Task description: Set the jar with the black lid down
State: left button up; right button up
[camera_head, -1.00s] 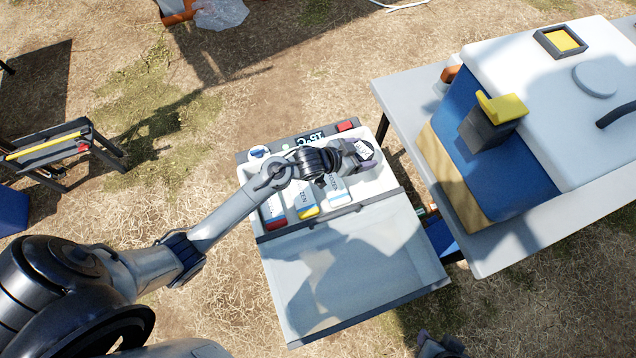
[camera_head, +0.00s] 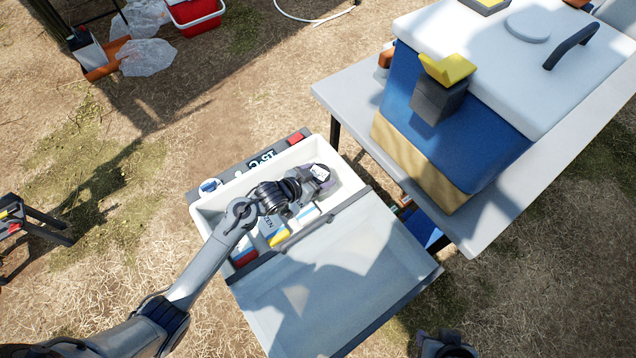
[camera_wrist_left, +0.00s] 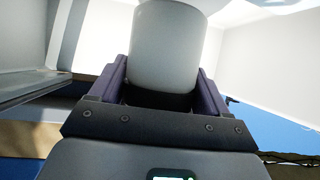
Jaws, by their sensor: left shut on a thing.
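My left gripper (camera_head: 322,177) is over the right part of the open white cooler box (camera_head: 350,182), apparently low inside it. In the left wrist view the gripper (camera_wrist_left: 163,88) is shut on a pale, cylindrical jar (camera_wrist_left: 165,45). The jar's black lid (camera_wrist_left: 160,98) sits between the purple-grey jaws.
Ice packs with coloured ends, such as a yellow-ended one (camera_head: 279,237), lie left of the gripper in the cooler. The cooler's lid (camera_head: 330,290) hangs open toward me. A grey table (camera_head: 350,100) with a blue-and-white cooler (camera_head: 520,70) stands close on the right.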

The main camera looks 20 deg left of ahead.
pick_arm(q)
jog(key=shift+f+b, duration=0.6)
jog(key=shift+f, duration=1)
jog(key=shift+f, duration=0.15)
jog(key=o, duration=1.2)
jog(key=shift+o, duration=0.2)
